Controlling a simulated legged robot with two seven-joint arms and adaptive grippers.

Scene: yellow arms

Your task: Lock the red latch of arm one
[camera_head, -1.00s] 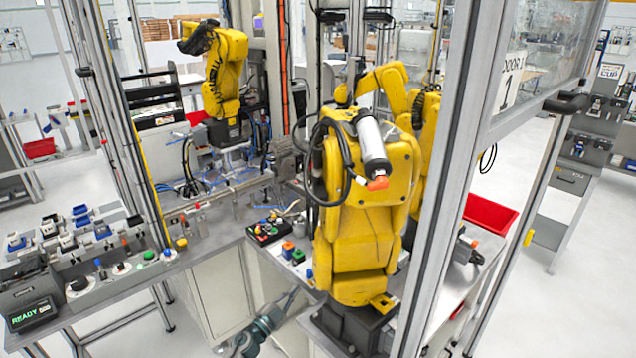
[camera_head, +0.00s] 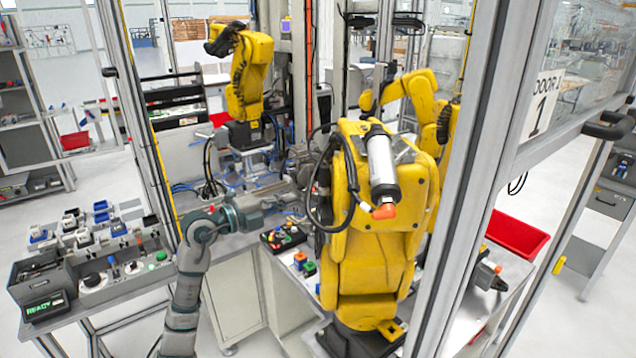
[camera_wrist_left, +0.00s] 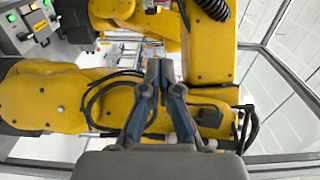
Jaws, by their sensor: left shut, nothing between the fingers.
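A large yellow robot arm (camera_head: 365,260) stands in the middle of the head view. A white-and-black cylinder (camera_head: 381,160) on its upper part ends in an orange-red piece (camera_head: 384,211). I cannot tell whether this piece is the red latch. My left gripper (camera_head: 298,193) points right, its tips close to the yellow arm's black cables. In the left wrist view its fingers (camera_wrist_left: 160,72) are together and empty, in front of yellow arm parts (camera_wrist_left: 45,95). No red latch is clear in the wrist view. My right gripper is not in view.
A second yellow arm (camera_head: 250,75) stands behind on the left. A button box (camera_head: 283,238) and small colored blocks (camera_head: 304,263) sit beside the near yellow arm. A metal frame post (camera_head: 490,160) rises on the right. A red bin (camera_head: 517,238) lies beyond it.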

